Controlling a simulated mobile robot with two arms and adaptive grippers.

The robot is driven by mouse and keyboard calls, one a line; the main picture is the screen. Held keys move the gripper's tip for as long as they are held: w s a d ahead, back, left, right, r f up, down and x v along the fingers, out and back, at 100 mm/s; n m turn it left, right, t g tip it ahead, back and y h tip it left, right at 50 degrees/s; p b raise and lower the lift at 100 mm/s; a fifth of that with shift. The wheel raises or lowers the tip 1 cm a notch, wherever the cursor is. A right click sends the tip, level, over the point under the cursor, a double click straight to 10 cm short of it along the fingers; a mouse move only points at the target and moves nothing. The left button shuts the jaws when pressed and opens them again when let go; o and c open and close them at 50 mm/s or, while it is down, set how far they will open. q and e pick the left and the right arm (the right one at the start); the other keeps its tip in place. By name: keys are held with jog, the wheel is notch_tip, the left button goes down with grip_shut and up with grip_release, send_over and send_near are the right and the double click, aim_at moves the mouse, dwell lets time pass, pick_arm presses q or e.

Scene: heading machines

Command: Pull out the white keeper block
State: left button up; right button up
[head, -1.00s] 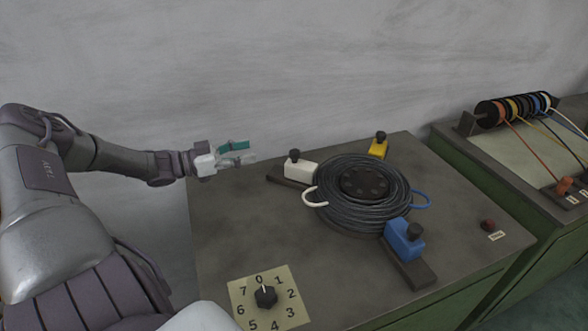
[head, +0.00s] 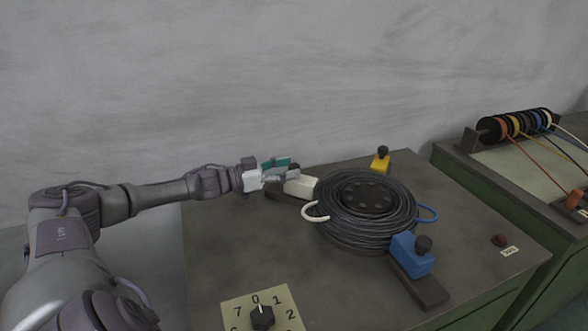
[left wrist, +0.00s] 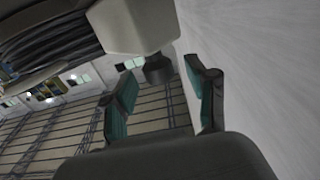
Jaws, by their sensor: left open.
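The white keeper block (head: 301,187) sits on a dark rail on the bench, left of a coil of black cable (head: 345,222). A dark knob stands on top of it, largely hidden behind my gripper in the head view. My left gripper (head: 290,168), with teal finger pads, is open at the knob. In the left wrist view the white block (left wrist: 135,25) is at the top, and its knob (left wrist: 158,69) appears between the two open fingertips (left wrist: 160,72). I cannot tell whether either finger touches it. My right gripper is not in view.
A yellow block (head: 380,163) and a blue block (head: 412,255), both with dark knobs, stand around the coil. A numbered dial plate (head: 283,313) is at the front and a red button (head: 500,240) at the right. The bench between dial and coil is clear.

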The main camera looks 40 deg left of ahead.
pick_arm(q)
jog(key=shift+x, duration=1.05)
grip_shut()
jog(key=shift+a, duration=0.1)
